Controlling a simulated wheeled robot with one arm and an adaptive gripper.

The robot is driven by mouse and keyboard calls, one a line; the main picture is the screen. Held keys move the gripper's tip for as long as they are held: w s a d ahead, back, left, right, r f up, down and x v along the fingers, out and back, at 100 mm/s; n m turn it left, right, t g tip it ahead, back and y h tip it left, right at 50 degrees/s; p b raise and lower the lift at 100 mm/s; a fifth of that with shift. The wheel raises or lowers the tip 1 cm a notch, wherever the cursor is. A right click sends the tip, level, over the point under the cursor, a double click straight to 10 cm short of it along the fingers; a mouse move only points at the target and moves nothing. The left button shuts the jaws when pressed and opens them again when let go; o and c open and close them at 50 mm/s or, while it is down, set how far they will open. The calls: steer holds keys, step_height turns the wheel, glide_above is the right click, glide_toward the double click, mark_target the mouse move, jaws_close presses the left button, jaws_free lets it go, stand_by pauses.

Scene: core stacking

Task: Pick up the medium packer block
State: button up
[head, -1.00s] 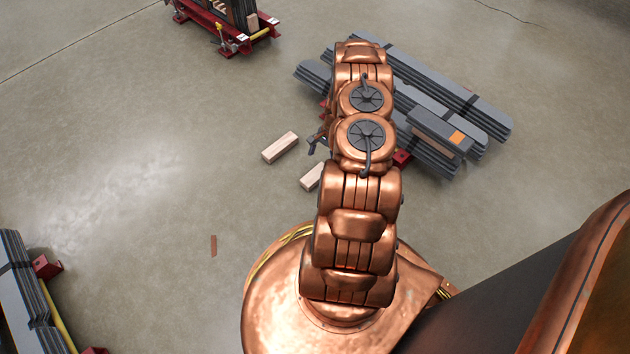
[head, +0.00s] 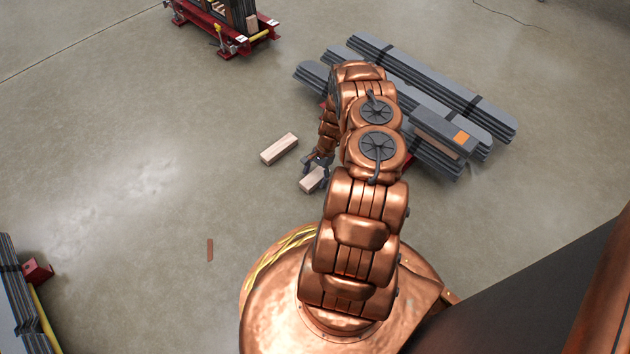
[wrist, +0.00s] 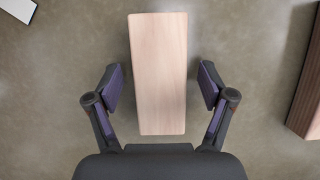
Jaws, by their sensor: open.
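A pale wooden packer block (head: 311,180) lies on the floor in the head view, partly hidden by my gripper (head: 317,163). In the wrist view this block (wrist: 158,75) stands lengthwise between my two open fingers, with a gap on each side. My gripper (wrist: 161,88) is open and empty, above the block. A second wooden block (head: 279,149) lies apart on the floor, up and left of the first. A thin reddish-brown strip (head: 210,250) lies farther left. I cannot tell from size alone which piece is the medium one.
Stacks of grey banded slabs (head: 440,90) lie beyond my arm to the right. A red stand (head: 225,28) holding dark sheets is at the top left. Another grey stack (head: 18,295) is at the lower left. The floor between is clear. A brown block (wrist: 307,85) edges the wrist view.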

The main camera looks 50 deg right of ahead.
steer(key=shift+c, duration=0.2)
steer(key=c, duration=1.3)
steer(key=shift+r, duration=0.15)
